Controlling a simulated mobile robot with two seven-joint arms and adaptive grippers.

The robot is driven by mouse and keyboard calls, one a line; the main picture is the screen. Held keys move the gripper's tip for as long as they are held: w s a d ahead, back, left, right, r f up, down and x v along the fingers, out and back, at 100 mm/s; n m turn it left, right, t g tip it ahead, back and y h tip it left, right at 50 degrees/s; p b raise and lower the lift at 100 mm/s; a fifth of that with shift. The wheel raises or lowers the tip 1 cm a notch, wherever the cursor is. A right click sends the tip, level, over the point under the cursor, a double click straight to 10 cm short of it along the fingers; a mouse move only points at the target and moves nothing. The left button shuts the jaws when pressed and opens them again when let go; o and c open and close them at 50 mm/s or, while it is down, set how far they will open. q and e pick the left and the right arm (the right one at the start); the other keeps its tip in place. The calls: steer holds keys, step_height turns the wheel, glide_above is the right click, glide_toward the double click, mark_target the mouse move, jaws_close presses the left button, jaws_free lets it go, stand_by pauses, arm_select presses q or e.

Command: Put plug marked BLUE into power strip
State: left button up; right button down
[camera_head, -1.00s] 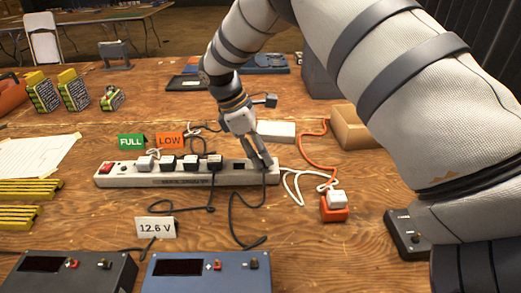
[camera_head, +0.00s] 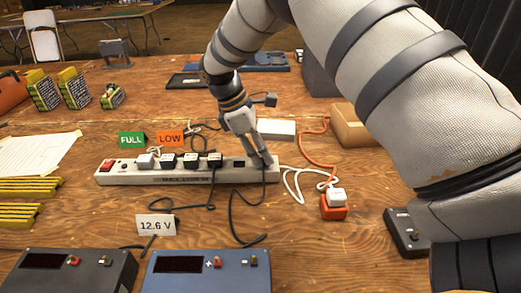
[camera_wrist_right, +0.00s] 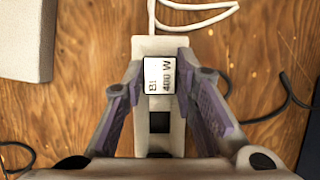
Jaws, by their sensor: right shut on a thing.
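The white power strip (camera_head: 140,179) lies across the middle of the table, with a red switch at its left end and several plugs in its row. My right gripper (camera_head: 266,161) is at the strip's right end. In the right wrist view its fingers (camera_wrist_right: 160,78) are shut on a plug (camera_wrist_right: 158,75) with a white label that reads in part "Bl" and "400 W". The plug is over the strip's end (camera_wrist_right: 158,46); whether it is seated cannot be told. A dark empty socket (camera_wrist_right: 159,122) shows beside it. My left gripper is out of view.
An orange block with a white plug (camera_head: 335,200) stands right of the strip, with white and orange cords nearby. A dark cord (camera_head: 233,215) loops in front. Two meter boxes (camera_head: 206,275) stand at the front. FULL (camera_head: 131,140) and LOW (camera_head: 170,138) signs stand behind.

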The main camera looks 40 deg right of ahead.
steer(key=shift+f, duration=0.15)
steer(key=c, duration=1.2)
jaws_free()
steer(key=shift+o, duration=0.5)
steer(key=shift+o, duration=1.1)
steer(key=shift+r+p, duration=0.4)
steer(key=shift+r, duration=1.2)
steer(key=shift+r+p, duration=0.4)
steer(key=shift+r, duration=1.8)
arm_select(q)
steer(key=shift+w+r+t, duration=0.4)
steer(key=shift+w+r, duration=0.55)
